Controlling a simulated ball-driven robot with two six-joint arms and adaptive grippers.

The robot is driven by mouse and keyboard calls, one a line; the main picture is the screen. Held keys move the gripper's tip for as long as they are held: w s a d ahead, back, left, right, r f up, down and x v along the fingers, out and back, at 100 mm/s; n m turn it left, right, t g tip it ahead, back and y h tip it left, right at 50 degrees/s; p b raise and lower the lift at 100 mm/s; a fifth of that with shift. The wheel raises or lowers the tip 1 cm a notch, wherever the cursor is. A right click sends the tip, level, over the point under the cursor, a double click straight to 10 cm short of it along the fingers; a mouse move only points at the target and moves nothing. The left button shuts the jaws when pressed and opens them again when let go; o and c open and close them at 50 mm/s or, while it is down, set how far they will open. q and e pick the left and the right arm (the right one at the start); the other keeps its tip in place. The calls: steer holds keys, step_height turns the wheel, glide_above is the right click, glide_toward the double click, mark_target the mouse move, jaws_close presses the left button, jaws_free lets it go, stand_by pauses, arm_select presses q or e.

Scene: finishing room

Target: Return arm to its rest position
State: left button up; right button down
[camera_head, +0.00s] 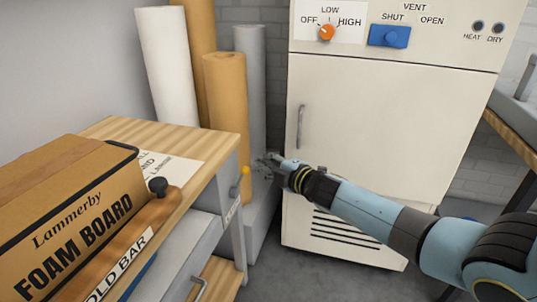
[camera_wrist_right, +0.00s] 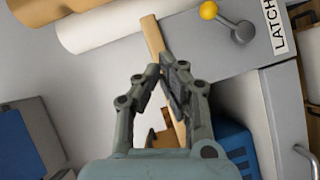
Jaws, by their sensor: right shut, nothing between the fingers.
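My right arm comes in from the lower right in the head view. Its gripper (camera_head: 270,164) is in front of the cream cabinet's left edge, close to the side of the wooden-topped bench. In the right wrist view the two fingers of the right gripper (camera_wrist_right: 164,72) converge at the tips, shut with nothing held between them. My left gripper is not in view.
The cream cabinet (camera_head: 390,115) has an orange knob (camera_head: 327,32) and blue vent slider (camera_head: 389,36). The bench (camera_head: 215,140) bears a foam board box (camera_head: 75,210); a yellow-knobbed latch (camera_wrist_right: 208,10) is near the gripper. Rolls (camera_head: 165,65) stand behind. Floor (camera_head: 320,275) is clear.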

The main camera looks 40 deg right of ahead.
steer(key=shift+s+d+r, duration=0.15)
steer(key=shift+s+d, duration=0.05)
steer(key=shift+s, duration=0.3)
steer(key=s+a+f+m+g+h, duration=0.2)
steer(key=s+f+m+g, duration=0.4)
steer(key=s+f, duration=1.85)
steer(key=s+a+f+m+g, duration=0.1)
steer(key=s+f+m+g, duration=0.2)
steer(key=s, duration=0.7)
steer(key=s+a+f+m+g, duration=0.1)
steer(key=s+f+m+g, duration=0.2)
steer(key=s, duration=0.8)
steer(key=s+a+f+m+g, duration=0.1)
steer(key=s+f+m+g, duration=0.2)
steer(key=s+f, duration=0.3)
steer(key=s+m, duration=0.1)
steer(key=s, duration=0.3)
steer(key=shift+s+a+f, duration=0.35)
steer(key=shift+f, duration=0.05)
